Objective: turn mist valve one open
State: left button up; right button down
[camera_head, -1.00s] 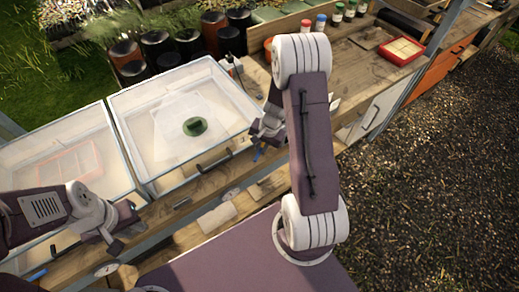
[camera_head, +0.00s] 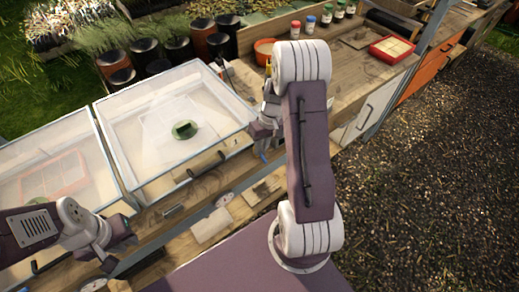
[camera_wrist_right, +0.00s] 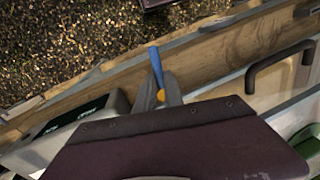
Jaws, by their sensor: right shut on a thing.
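The blue valve lever (camera_wrist_right: 156,68) stands out between the fingertips of my right gripper (camera_wrist_right: 158,92) in the right wrist view. The gripper is shut on it, and a small yellow-orange part shows at the lever's base. In the head view my right gripper (camera_head: 262,138) is at the front right corner of the right clear-lidded bin, with a bit of the blue lever (camera_head: 263,156) showing below it. The rest of the valve is hidden by the gripper and arm. My left gripper (camera_head: 118,248) is open and empty near the wooden front rail at lower left.
The right clear bin (camera_head: 130,104) has a black handle (camera_head: 206,166) and a green item inside. A white box with a dark label (camera_wrist_right: 75,122) stands close beside my right gripper. Gravel lies at the right.

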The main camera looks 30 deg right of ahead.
jog(key=shift+w+d+r+n, duration=0.1)
jog(key=shift+w+d+n, duration=0.15)
jog(key=shift+n, duration=0.45)
jog(key=c, duration=1.5)
grip_release()
jog(key=shift+s, duration=0.1)
jog(key=shift+o, duration=0.2)
notch_tip(320, 180, up, 9)
jog(key=d, duration=0.1)
jog(key=shift+d, duration=0.4)
